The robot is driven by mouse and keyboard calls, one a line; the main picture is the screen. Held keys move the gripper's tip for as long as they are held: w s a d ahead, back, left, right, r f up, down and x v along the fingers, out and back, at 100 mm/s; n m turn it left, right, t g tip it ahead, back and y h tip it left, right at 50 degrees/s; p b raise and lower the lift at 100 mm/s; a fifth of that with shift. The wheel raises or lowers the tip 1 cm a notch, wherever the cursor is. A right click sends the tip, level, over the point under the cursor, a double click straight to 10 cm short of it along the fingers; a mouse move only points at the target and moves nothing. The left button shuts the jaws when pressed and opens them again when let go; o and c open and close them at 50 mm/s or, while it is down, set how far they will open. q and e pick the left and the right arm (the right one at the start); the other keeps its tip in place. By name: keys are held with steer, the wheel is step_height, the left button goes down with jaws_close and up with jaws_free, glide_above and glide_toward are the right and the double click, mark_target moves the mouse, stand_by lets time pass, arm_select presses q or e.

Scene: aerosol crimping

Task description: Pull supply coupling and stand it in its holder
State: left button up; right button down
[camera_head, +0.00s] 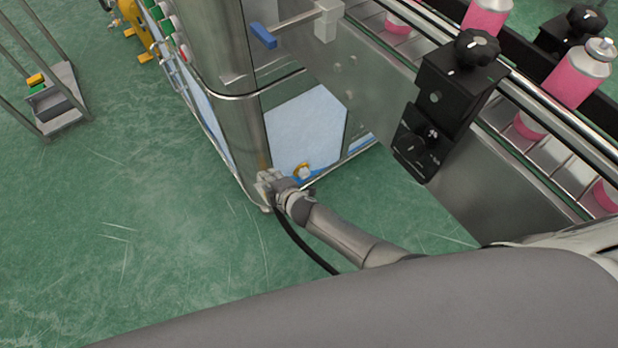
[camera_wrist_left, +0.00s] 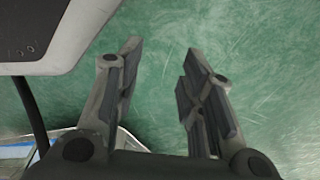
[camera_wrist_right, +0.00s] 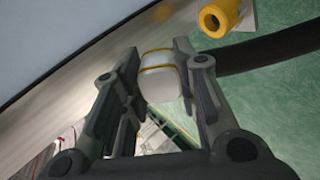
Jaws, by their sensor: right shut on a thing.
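The supply coupling (camera_wrist_right: 160,78), a pale rounded body with yellow bands, sits between the fingers of my right gripper (camera_wrist_right: 163,85), which is shut on it. In the head view my right gripper (camera_head: 268,183) is low at the rounded corner of the steel machine. A black hose (camera_head: 300,245) trails from there; it shows in the right wrist view (camera_wrist_right: 275,50) behind the right finger. A yellow open cup on a bracket, apparently the holder (camera_wrist_right: 218,17), is beyond that finger. My left gripper (camera_wrist_left: 155,85) is open and empty over floor.
The steel machine (camera_head: 215,60) with coloured buttons rises beside the right gripper. A conveyor (camera_head: 570,150) with pink cans and a black bracket with knobs (camera_head: 455,95) is at right. A small cart (camera_head: 58,105) stands at far left. Green floor between is clear.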

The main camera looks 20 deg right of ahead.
steer(key=shift+w+p, duration=0.1)
steer(key=shift+p, duration=0.3)
steer(key=shift+a+g+p, duration=0.1)
steer(key=shift+g+p, duration=0.3)
steer(key=shift+p, duration=0.05)
steer(key=shift+w+p, duration=0.1)
steer(key=shift+p, duration=0.2)
steer(key=shift+r+p, duration=0.1)
steer(key=shift+p, duration=0.3)
steer(key=shift+r+g+p, duration=0.1)
steer(key=shift+g+p, duration=0.2)
steer(key=shift+p, duration=0.1)
steer(key=shift+w+g+h+p, duration=0.2)
steer(key=shift+g+h+p, duration=0.25)
steer(key=shift+p, duration=0.55)
steer(key=shift+a+g+p, duration=0.2)
steer(key=shift+g+p, duration=0.15)
steer(key=shift+p, duration=0.05)
steer(key=shift+w+d, duration=0.1)
steer(key=shift+w, duration=0.05)
arm_select(q)
steer(key=s+a+f+g, duration=0.1)
steer(key=s+a+f, duration=0.1)
steer(key=s, duration=1)
steer(key=shift+s+a, duration=0.2)
steer(key=shift+s, duration=0.2)
arm_select(e)
steer(key=shift+w+f+g+h, duration=0.1)
steer(key=shift+f+g+h, duration=0.15)
steer(key=shift+g, duration=0.25)
